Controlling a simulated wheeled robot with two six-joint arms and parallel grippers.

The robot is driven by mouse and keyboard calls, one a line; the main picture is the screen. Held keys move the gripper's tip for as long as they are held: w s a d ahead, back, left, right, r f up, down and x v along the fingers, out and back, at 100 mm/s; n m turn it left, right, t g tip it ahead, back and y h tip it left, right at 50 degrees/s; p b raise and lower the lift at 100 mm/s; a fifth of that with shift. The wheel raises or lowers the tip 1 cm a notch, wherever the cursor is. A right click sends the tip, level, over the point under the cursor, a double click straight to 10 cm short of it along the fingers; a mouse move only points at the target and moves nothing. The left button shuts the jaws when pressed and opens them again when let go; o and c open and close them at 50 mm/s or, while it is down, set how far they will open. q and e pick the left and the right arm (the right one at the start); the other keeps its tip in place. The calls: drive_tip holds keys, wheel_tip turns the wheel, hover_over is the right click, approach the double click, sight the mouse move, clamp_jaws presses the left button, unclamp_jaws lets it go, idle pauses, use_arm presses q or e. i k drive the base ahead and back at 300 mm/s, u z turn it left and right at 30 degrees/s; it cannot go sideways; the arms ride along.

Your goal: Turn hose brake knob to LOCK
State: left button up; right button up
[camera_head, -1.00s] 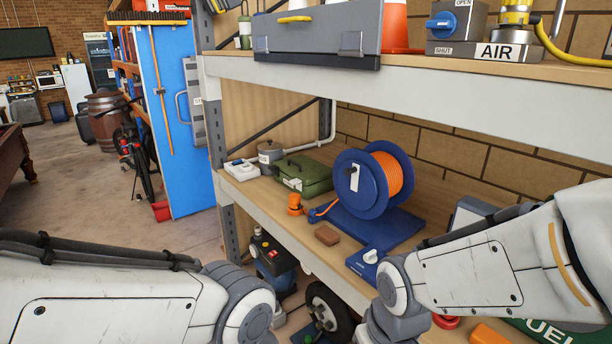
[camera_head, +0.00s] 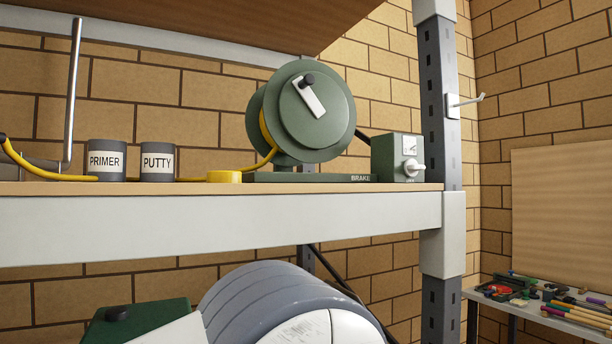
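A dark green hose reel (camera_head: 312,112) with a white crank stands on the upper shelf, with yellow hose on it. Its flat green base (camera_head: 270,177) carries the word BRAKE at its right end. Just right of the base is a grey-green box (camera_head: 386,158). A pale knob (camera_head: 411,168) sticks out of its front, below a small white plate (camera_head: 409,146). The small lettering under the knob is too small to read, so its setting is unclear. Neither of my grippers shows now. Nothing touches the knob.
Two grey cans, PRIMER (camera_head: 106,162) and PUTTY (camera_head: 157,163), stand left of the reel. A yellow disc (camera_head: 224,176) lies beside its base. A grey upright post (camera_head: 437,110) rises close right of the knob box. A cluttered bench (camera_head: 480,296) stands lower right.

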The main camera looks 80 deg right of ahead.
sight(411, 167)
drive_tip(key=z, duration=2.35)
